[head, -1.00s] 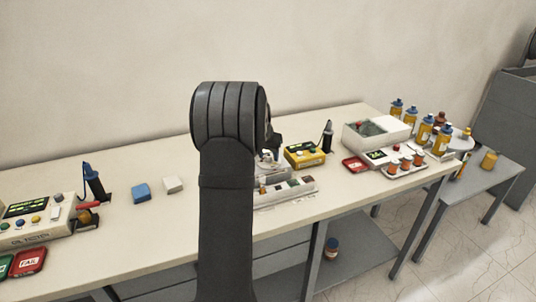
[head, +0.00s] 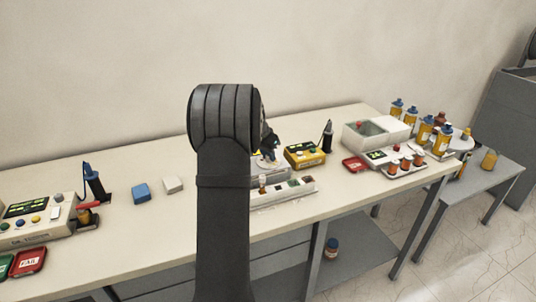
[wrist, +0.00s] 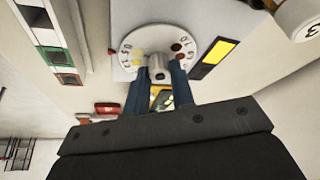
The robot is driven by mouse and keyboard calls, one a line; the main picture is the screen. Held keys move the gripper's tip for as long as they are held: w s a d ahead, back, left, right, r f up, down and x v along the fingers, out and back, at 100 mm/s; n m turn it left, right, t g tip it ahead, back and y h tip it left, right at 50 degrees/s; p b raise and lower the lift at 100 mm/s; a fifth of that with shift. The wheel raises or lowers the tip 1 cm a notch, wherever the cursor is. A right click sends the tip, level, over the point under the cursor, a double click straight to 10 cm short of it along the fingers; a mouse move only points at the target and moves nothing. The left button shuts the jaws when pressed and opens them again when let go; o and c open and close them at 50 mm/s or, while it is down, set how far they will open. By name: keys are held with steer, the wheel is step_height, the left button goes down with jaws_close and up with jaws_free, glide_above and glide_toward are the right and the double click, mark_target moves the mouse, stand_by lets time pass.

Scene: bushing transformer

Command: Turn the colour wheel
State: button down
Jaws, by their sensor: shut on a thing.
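In the head view my gripper (head: 270,142) shows just right of my dark arm, over the wheel's unit (head: 268,163). My arm hides part of that unit.
A white strip with coloured squares (head: 290,190) lies in front of the unit, near the table edge. A yellow meter (head: 304,154) with a black probe (head: 327,136) stands to the right. A white box (head: 377,132) and a red tray (head: 355,164) are farther right. Blue and white blocks (head: 141,191) lie left.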

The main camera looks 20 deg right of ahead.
steer(key=shift+w+m+g, duration=0.1)
steer(key=shift+m+g, duration=0.7)
steer(key=shift+m, duration=1.2)
steer(key=c, duration=1.2)
jaws_free()
steer(key=shift+c, duration=0.2)
steer(key=shift+a+r+h, duration=0.1)
steer(key=shift+h, duration=0.2)
steer(key=v, duration=1.7)
steer(key=shift+w+r, duration=0.1)
